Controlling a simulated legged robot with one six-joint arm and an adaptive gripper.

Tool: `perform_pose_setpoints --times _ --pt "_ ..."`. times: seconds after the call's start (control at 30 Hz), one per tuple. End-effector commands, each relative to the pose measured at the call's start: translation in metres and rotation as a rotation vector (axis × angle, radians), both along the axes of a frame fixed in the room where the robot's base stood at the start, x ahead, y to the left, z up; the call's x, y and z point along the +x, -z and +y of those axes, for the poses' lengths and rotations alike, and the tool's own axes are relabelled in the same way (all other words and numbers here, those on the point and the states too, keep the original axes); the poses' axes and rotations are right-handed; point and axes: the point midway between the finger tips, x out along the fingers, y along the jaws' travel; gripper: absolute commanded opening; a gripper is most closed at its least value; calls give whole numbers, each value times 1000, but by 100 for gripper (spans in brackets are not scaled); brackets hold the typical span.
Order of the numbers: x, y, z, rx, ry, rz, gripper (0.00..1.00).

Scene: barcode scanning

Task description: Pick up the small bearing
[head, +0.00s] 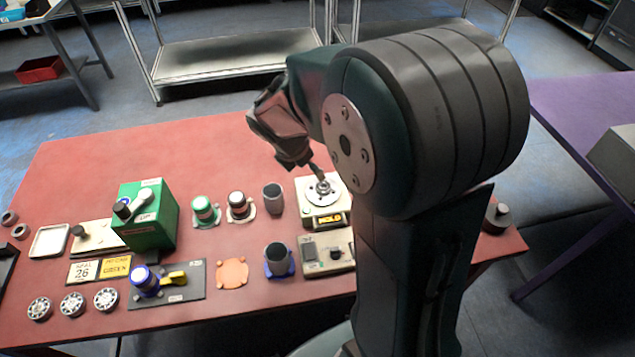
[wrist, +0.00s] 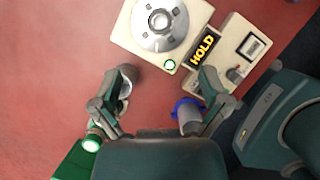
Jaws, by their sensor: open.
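Three silver bearings lie in a row at the table's front left: the left one (head: 40,308), the middle one (head: 73,303) and the right one (head: 106,298). I cannot tell which is the small bearing. A white device (head: 326,203) carries a round silver disc with a small metal part at its centre; the disc also shows in the wrist view (wrist: 160,20), beside a lit "HOLD" sign (wrist: 202,47). My gripper (wrist: 167,76) is open and empty, its fingers apart above the red table. In the head view it hangs near the white device, partly hidden by my arm.
A green box (head: 147,215) stands at the left with a white tray (head: 50,240) beside it. Several dark and coloured cups (head: 273,197) stand mid-table. A grey instrument (head: 328,250) sits in front of the white device. The table's back left is clear.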

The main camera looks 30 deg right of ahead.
Motion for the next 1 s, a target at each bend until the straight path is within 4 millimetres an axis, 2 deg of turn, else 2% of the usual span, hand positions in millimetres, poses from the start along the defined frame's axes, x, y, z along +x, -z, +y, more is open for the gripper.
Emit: perform_pose_setpoints --times 0.23,0.47,0.7,0.83,1.0 --pt "3 36 -18 5 1 7 96" --pt "6 55 -28 8 1 3 96" --pt "10 89 -38 7 2 6 96" --pt "12 99 -42 7 1 3 96" --pt "12 100 -43 6 2 1 96"
